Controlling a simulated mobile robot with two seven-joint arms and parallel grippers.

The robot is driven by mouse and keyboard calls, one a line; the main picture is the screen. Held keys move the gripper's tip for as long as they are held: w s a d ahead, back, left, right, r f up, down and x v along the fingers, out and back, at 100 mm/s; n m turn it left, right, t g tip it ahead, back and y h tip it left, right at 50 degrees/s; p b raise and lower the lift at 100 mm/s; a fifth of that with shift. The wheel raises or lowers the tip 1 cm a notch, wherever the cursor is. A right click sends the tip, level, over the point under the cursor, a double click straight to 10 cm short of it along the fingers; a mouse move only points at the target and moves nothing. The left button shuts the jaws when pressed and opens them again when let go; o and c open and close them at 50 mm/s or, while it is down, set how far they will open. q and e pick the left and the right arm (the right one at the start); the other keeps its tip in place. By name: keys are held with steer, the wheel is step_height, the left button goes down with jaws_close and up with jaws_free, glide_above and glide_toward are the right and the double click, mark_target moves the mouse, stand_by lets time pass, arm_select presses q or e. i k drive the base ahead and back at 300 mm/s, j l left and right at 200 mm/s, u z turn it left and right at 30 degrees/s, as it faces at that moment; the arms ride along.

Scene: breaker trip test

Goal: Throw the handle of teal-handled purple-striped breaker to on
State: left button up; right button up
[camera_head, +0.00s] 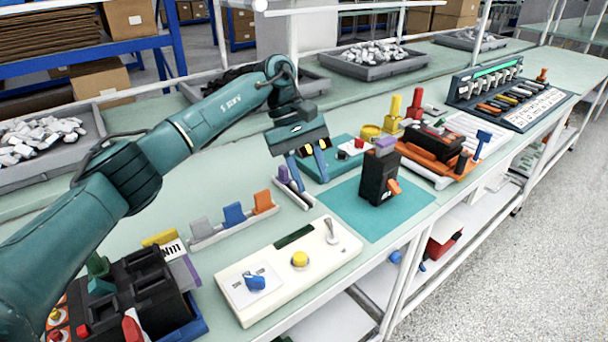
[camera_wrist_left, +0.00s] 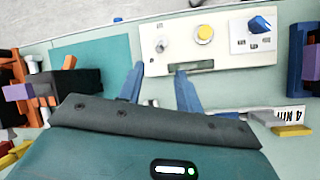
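A teal handle (camera_head: 100,278) shows among black breakers (camera_head: 150,285) in a blue tray (camera_head: 198,328) at the lower left of the head view, partly behind my left arm. A purple strip (camera_head: 185,271) shows beside them; I cannot tell for sure which breaker it belongs to. Another black breaker (camera_head: 376,178), with a purple top and an orange handle, stands upright on the teal mat (camera_head: 345,207). My left gripper (camera_head: 309,180) is open and empty, above the bench left of that mat. Its parted fingers also show in the left wrist view (camera_wrist_left: 160,72). My right gripper is out of view.
A cream console (camera_head: 290,268) with a yellow button, blue knob and lever lies at the bench's front edge. A rack (camera_head: 232,222) with grey, blue and orange pieces stands behind it. Orange holders (camera_head: 435,152) and a breaker panel (camera_head: 508,97) are farther right.

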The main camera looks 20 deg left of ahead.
mark_target(97, 287)
steer(key=j, duration=0.15)
steer(key=k, duration=0.95)
